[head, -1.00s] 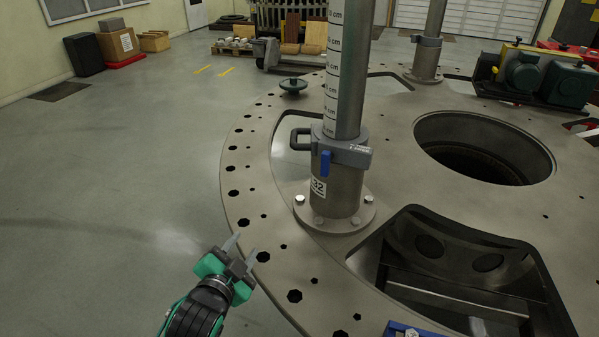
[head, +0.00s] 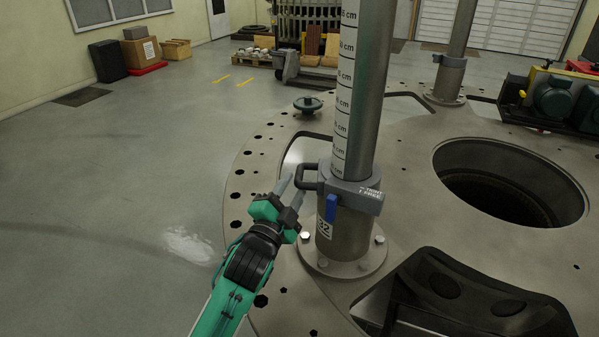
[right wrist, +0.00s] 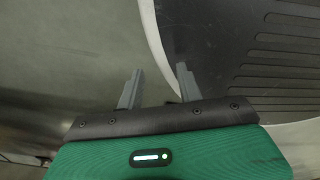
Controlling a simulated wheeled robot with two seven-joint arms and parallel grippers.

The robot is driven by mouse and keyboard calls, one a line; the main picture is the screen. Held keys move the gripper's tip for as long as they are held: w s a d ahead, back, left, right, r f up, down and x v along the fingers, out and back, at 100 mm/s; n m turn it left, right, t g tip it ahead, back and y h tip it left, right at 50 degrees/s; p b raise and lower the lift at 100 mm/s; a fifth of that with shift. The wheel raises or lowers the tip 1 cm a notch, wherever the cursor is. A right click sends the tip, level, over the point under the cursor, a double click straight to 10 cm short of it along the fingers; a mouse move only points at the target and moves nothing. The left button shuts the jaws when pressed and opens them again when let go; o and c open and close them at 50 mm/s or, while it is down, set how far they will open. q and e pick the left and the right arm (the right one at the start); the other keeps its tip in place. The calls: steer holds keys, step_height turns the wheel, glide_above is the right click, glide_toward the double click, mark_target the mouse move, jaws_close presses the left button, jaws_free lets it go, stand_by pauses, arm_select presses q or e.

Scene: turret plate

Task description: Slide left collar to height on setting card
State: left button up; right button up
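The left collar (head: 352,192) is a grey ring low on the upright steel post (head: 373,90), just above the post's base sleeve (head: 343,243). A dark loop handle (head: 309,173) sticks out from its left side and a blue lever (head: 331,208) hangs at its front. A white scale (head: 344,100) marked in cm runs up the post. My left gripper (head: 290,192) is open, its fingertips close to the handle's left side; contact is unclear. My right gripper (right wrist: 159,82) is open and empty in the right wrist view. I cannot make out a setting card.
The round turret plate (head: 415,180) has bolt holes, a large round opening and a dark recess at front right. A second post with a collar (head: 449,70) stands at back right, beside green machinery (head: 560,98). A green handwheel (head: 308,104) stands at the plate's far edge.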

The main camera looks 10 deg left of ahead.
mark_target(300, 173)
arm_select(q)
steer(key=shift+p+x, duration=0.35)
steer(key=shift+x, duration=1.95)
jaws_close()
